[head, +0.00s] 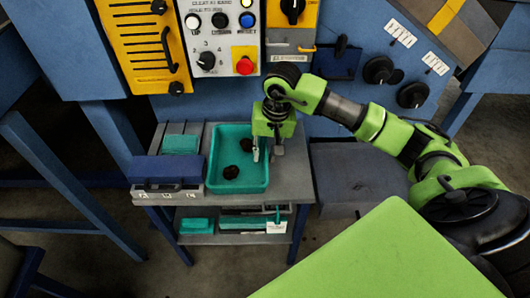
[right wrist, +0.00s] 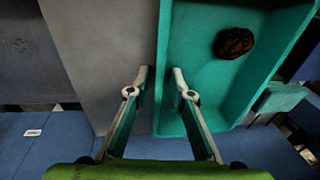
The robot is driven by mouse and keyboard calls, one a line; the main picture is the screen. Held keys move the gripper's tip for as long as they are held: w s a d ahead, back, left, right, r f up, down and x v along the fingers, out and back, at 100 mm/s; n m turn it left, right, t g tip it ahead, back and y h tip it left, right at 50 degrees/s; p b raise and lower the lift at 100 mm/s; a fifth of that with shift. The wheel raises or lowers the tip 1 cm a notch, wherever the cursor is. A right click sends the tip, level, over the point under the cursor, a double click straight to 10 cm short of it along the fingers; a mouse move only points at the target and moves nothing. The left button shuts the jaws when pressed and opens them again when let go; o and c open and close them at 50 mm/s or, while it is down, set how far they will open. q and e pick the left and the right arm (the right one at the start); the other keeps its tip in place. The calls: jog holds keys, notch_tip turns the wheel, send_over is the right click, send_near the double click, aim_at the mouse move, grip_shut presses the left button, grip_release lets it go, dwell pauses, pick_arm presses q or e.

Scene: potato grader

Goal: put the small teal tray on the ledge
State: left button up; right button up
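A teal tray (head: 214,172) with two dark brown potatoes (head: 238,158) stands on the grey top of a small stand. My right gripper (head: 268,152) is at its right wall, pointing down. In the right wrist view the gripper (right wrist: 162,78) is open, one finger on the inner side of the tray wall (right wrist: 163,45) and one outside; contact cannot be told. A potato (right wrist: 234,43) shows in the tray. A smaller teal piece (head: 181,144) lies left of the tray, and a teal box (head: 196,225) is on the shelf below. Which surface is the ledge is unclear. My left gripper is out of view.
A dark blue case (head: 165,169) stands left of the tray. The blue machine with a control panel (head: 219,38) rises behind. A grey flat surface (head: 355,178) to the right is bare. A green surface (head: 390,258) fills the front right.

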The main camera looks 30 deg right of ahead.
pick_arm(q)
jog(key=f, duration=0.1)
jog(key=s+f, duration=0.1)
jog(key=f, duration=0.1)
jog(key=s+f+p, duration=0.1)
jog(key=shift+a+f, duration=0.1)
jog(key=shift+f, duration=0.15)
pick_arm(e)
notch_tip(320, 180, up, 12)
jog(key=s, duration=0.1)
jog(key=shift+s+d, duration=0.4)
jog(key=shift+f, duration=0.15)
